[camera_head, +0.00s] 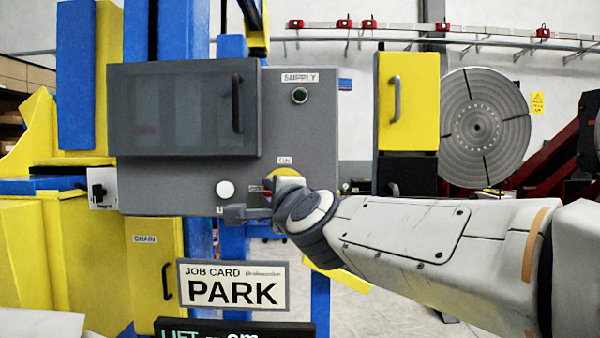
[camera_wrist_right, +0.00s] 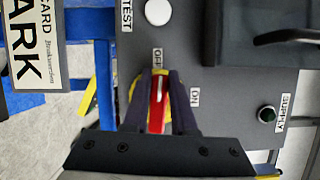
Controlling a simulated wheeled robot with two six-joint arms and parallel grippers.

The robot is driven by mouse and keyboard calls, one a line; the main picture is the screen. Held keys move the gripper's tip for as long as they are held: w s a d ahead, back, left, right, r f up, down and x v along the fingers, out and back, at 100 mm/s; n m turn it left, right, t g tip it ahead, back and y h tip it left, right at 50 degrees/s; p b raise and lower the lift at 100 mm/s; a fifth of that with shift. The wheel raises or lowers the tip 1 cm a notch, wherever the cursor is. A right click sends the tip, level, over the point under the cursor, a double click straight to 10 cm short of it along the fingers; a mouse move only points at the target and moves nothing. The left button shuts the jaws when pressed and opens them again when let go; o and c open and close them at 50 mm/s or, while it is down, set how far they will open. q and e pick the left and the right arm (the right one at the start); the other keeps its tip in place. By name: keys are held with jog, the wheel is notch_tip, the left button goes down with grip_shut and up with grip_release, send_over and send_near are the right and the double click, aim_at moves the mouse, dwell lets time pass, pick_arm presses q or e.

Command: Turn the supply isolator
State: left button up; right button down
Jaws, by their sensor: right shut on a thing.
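The supply isolator is a red handle (camera_wrist_right: 157,108) on a yellow round plate (camera_head: 285,174), low on the right of the grey control panel (camera_head: 170,200). In the right wrist view the handle lies along the gripper, its white-marked end toward the OFF label (camera_wrist_right: 158,57). The ON label (camera_wrist_right: 194,97) is to its side there, and above the plate in the head view. My right gripper (camera_wrist_right: 159,80) is shut on the handle, a finger on each side. My left gripper is not in view.
A dark green SUPPLY lamp (camera_head: 299,95) sits above the isolator. A white round button (camera_head: 225,189) is left of it. A handled dark window door (camera_head: 182,110) covers the panel's upper left. A job card reading PARK (camera_head: 233,287) hangs below.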

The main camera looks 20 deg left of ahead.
jog(key=shift+f+n+p, duration=0.15)
jog(key=shift+n+p, duration=0.35)
jog(key=shift+p, duration=0.05)
jog(key=c, duration=0.7)
grip_release()
jog(key=b+v, duration=0.1)
jog(key=v, duration=0.9)
jog(key=shift+s+d, duration=0.1)
jog(key=shift+s, duration=0.2)
